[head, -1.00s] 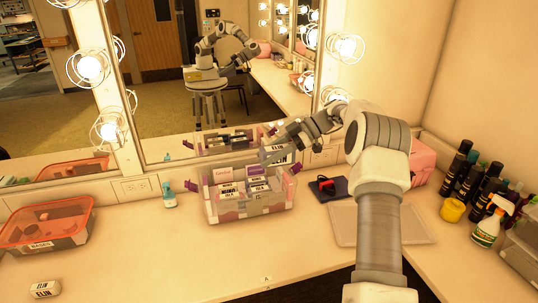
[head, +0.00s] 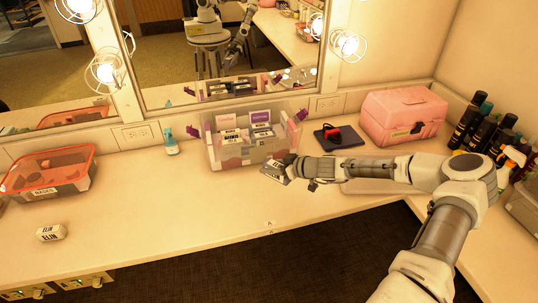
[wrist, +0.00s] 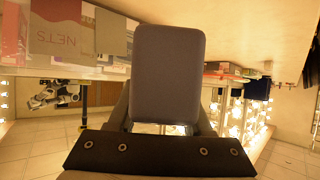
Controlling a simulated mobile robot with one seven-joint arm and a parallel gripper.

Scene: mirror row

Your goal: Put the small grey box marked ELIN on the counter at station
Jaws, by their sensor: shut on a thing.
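My gripper (head: 290,168) reaches left over the counter (head: 190,215) and is shut on a small grey box (head: 275,173), just in front of the clear organizer. In the wrist view the held box (wrist: 168,75) shows a plain dark grey face between the fingers of my gripper (wrist: 166,112). Its label is too small to read clearly now. A second small box (head: 51,233), pale and marked ELIN, lies on the counter at the left. Small letter marks (head: 269,223) show near the counter's front edge, by the middle.
A clear organizer (head: 238,155) with cards stands behind the held box. A red-lidded bin (head: 45,180) is at left, a small bottle (head: 170,145) beside the organizer, a pink case (head: 402,112) and dark cans (head: 470,130) at right. The left-middle counter is clear.

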